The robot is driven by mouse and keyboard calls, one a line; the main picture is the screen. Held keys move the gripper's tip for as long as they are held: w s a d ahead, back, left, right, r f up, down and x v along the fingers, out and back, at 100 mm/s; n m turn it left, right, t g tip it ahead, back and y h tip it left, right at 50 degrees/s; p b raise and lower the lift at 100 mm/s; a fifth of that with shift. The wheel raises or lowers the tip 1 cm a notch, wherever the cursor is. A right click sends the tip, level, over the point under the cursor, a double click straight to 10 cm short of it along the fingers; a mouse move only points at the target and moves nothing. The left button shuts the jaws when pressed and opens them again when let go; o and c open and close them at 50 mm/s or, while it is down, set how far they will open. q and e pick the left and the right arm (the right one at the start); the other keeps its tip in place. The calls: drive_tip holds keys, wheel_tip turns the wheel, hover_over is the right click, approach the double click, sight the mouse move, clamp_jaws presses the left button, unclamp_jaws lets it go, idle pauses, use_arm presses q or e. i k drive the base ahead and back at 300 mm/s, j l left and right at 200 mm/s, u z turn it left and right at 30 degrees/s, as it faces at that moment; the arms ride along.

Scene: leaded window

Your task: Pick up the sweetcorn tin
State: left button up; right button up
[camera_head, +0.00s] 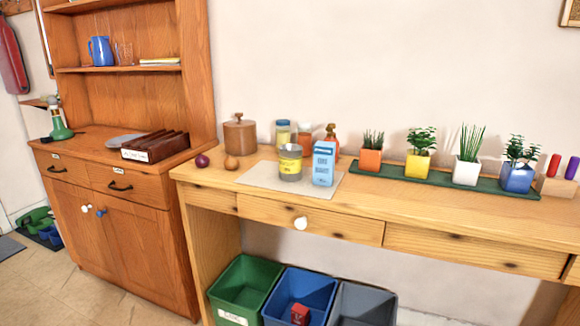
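A tin with a yellow label and grey metal ends (290,163), which looks like the sweetcorn tin, stands upright on a pale grey mat (262,175) on the wooden side table. Its label is too small to read. A blue and white carton (324,164) stands just to its right on the same mat. Neither of my grippers is in view.
Jars (283,132) and an orange-brown pump bottle (331,131) stand behind the tin. A wooden canister (240,135), an onion (202,161) and a brown round item (231,163) are to the left. Potted plants stand on a green tray (440,178) at right. Bins (240,290) sit below.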

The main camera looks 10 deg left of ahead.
sight(290, 155)
drive_tip(key=i+j+z, duration=0.3)
drive_tip(key=j, duration=0.35)
drive_tip(key=i+j+z, duration=0.15)
drive_tip(key=i+j, duration=0.1)
drive_tip(key=j, duration=0.05)
